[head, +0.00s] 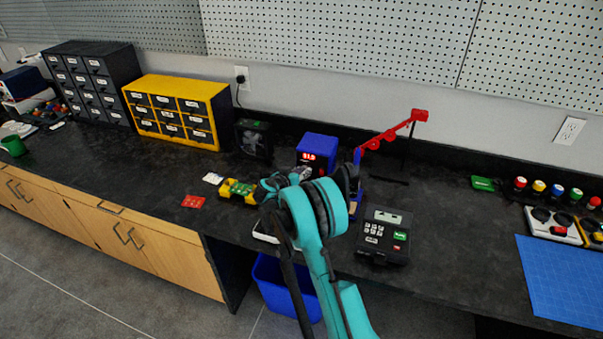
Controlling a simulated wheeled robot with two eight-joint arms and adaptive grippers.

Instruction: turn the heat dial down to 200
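A blue box-shaped station (318,143) with a lit red number display stands at the back of the black bench; the digits are too small to read surely. No dial shows clearly; the front below the display is partly hidden by my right gripper and wrist. My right gripper (301,173) is just in front of the station, at the end of a teal arm coming up from the bottom. Its fingers are mostly hidden by the wrist, so I cannot tell whether they are open or touch anything. My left gripper is out of view.
A red-armed stand (394,131) rises right of the station. A black keypad device (384,236) sits at the front right.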

